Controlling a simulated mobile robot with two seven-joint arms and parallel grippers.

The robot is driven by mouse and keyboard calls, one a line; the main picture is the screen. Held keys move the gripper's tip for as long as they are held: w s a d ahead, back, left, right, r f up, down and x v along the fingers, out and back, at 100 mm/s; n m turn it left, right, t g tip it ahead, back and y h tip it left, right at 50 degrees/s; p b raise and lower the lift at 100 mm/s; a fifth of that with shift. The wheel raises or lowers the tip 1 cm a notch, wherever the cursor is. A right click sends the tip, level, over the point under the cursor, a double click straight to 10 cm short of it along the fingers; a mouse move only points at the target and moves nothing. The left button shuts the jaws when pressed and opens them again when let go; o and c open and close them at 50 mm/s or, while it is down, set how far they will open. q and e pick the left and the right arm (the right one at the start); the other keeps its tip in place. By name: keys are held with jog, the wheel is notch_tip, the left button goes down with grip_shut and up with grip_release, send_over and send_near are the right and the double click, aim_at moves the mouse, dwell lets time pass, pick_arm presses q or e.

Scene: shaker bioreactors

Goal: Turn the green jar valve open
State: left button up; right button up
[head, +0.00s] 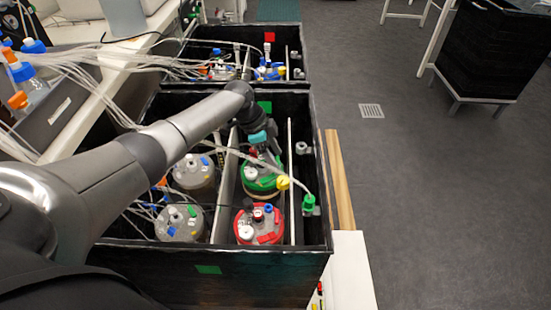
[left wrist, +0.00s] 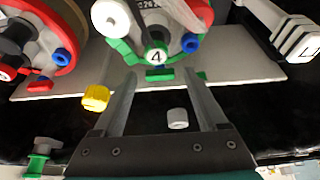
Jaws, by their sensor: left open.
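The green jar (head: 258,187), with a green ring around its lid, stands in the black box in the head view. It is partly hidden by my left gripper (head: 270,157). In the left wrist view, the jar's green valve (left wrist: 158,73) shows by a round label reading 4, at the lid's near edge. My left gripper (left wrist: 160,76) is open. In that view the valve lies between its fingertips; I cannot tell whether either finger touches it. My right gripper is not in view.
A red-ringed jar (head: 258,226) stands nearer in the same compartment. Two grey-lidded jars, one here (head: 180,222), stand left of the divider. A yellow fitting (left wrist: 95,98) is close to my left finger. Tubes (head: 110,65) cross the box.

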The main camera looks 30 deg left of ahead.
pick_arm(q)
grip_shut()
dwell(0.7)
